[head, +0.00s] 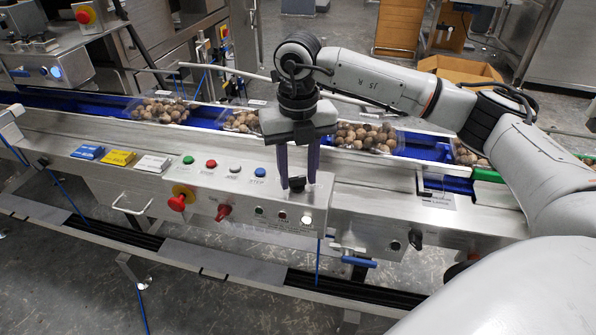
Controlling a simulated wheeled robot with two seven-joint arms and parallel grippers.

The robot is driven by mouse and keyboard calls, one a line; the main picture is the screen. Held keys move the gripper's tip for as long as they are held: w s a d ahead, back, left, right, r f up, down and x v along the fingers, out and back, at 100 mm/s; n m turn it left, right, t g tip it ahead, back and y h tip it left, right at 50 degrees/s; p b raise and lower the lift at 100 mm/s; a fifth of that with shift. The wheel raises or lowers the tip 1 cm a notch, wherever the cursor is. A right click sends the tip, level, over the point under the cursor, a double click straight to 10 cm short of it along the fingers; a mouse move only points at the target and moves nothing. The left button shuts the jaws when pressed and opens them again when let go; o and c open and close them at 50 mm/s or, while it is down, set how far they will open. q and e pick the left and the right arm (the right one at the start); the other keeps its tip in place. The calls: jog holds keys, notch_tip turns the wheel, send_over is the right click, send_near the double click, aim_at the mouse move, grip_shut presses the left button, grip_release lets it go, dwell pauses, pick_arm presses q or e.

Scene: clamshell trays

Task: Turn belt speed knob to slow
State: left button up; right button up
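A black knob (297,185) sits on the top face of the steel control box (323,190), near its right end, past a row of coloured buttons. My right gripper (298,183) reaches down over it from above, with its two dark purple fingers apart, one on each side of the knob. A gap shows between the right-hand finger and the knob; I cannot tell whether the left-hand finger touches it. The knob's pointer and any speed marks are too small to read. My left gripper is not in view.
Green (188,160), red (211,164), grey and blue (260,172) buttons lie left of the knob. A red emergency stop (177,203) and a red switch (223,212) stick out from the front. Behind, trays of round brown items (365,137) sit on the blue belt (412,148).

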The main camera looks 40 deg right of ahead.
jog(key=c, duration=0.6)
jog(key=shift+c, duration=0.2)
jog(key=shift+n, duration=0.4)
jog(key=n, duration=0.5)
jog(key=shift+d, duration=0.15)
jog(key=n, duration=0.5)
jog(key=shift+d+n, duration=0.1)
jog(key=shift+n, duration=0.3)
jog(key=n, duration=0.6)
jog(key=shift+w, duration=0.15)
jog(key=n, duration=0.5)
jog(key=shift+w, duration=0.1)
jog(key=shift+n, duration=0.6)
